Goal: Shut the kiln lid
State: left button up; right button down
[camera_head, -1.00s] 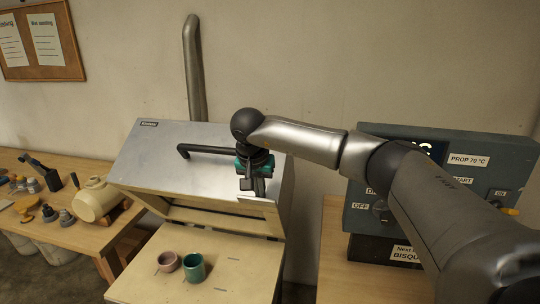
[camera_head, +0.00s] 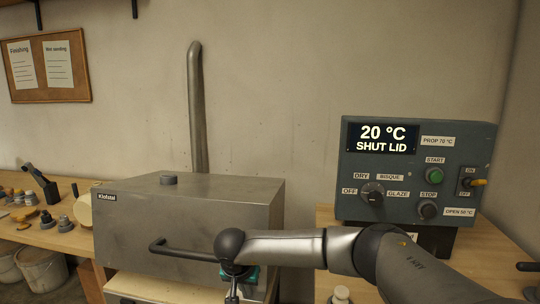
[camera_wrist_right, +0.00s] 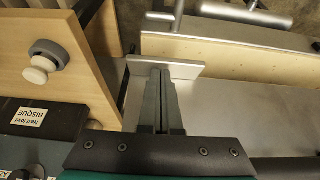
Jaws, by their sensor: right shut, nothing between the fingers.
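The kiln lid (camera_head: 200,190) is low over the kiln body, its top near level and its front face toward me. Its dark bar handle (camera_head: 190,250) sticks out of the front. A pale edge (camera_head: 125,285) shows below the lid; I cannot tell whether the lid rests fully down. My right gripper (camera_head: 232,298) is at the lid's front right, mostly cut off by the frame's bottom. In the right wrist view its fingers (camera_wrist_right: 160,85) are shut and empty, beside a small metal plate (camera_wrist_right: 168,68); contact is unclear. My left gripper is not in view.
The control box (camera_head: 415,170) on the right bench reads "20 °C SHUT LID". A flue pipe (camera_head: 196,110) rises behind the kiln. The left bench (camera_head: 40,235) holds several small tools. A "Next load BISQUE" sign (camera_wrist_right: 40,117) shows in the right wrist view.

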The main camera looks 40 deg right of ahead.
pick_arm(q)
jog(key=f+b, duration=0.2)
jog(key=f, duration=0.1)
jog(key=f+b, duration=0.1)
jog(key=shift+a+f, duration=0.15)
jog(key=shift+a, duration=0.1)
pick_arm(e)
notch_tip(320, 180, down, 7)
jog(key=shift+s+a+f, duration=0.15)
jog(key=shift+s+a, duration=0.2)
jog(key=shift+a, duration=0.05)
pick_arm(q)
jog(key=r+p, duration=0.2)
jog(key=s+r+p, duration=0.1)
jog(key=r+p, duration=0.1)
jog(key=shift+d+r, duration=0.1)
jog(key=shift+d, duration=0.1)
pick_arm(e)
jog(key=s+a+r, duration=0.6)
jog(key=a, duration=0.1)
jog(key=shift+s+a+r, duration=0.15)
jog(key=shift+s, duration=0.1)
